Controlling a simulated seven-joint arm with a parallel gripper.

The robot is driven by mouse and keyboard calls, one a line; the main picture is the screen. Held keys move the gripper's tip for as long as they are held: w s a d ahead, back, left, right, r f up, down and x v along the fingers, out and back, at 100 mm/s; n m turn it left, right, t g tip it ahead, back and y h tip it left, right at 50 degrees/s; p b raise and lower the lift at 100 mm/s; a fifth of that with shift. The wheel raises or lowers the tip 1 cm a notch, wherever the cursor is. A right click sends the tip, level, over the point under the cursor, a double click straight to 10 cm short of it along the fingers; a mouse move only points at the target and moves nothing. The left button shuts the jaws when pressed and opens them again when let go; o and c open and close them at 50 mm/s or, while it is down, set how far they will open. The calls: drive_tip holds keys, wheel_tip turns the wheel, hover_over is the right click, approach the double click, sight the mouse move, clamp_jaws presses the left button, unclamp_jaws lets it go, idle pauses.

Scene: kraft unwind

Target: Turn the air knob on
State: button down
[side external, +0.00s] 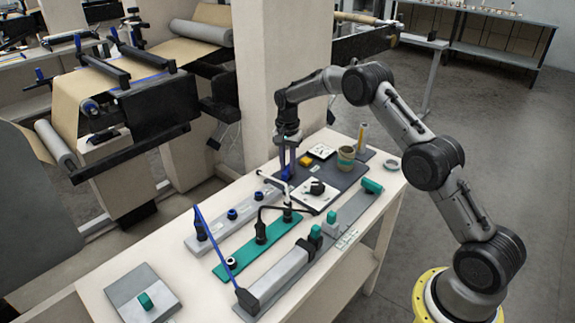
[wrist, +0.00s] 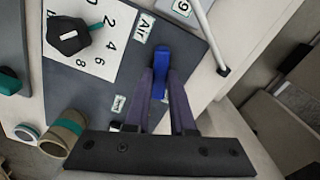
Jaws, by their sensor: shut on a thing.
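The air knob is a blue lever-like handle (wrist: 162,50) beside a small white label (wrist: 143,27) reading "Air" in the wrist view. My gripper (wrist: 163,78) is shut on the blue handle, with one dark finger on each side. In the side external view my gripper (side external: 286,168) points down at the back left of the dark panel (side external: 345,176). The handle's lower part and its mount are hidden there by the fingers.
A numbered white dial plate with a black knob (side external: 317,187) sits close by. A yellow block (side external: 304,160), a cup (side external: 346,158) and a thin white rod (wrist: 208,38) are near my gripper. Teal-marked fixtures and a blue cable fill the table's front.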

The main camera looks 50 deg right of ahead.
sight(287, 169)
drive_tip(key=n, duration=0.6)
drive_tip(key=shift+r, duration=0.1)
drive_tip(key=n, duration=0.7)
idle(0.4)
drive_tip(key=c, duration=0.8)
unclamp_jaws()
drive_tip(key=shift+o, duration=0.2)
wheel_tip(287, 169, up, 14)
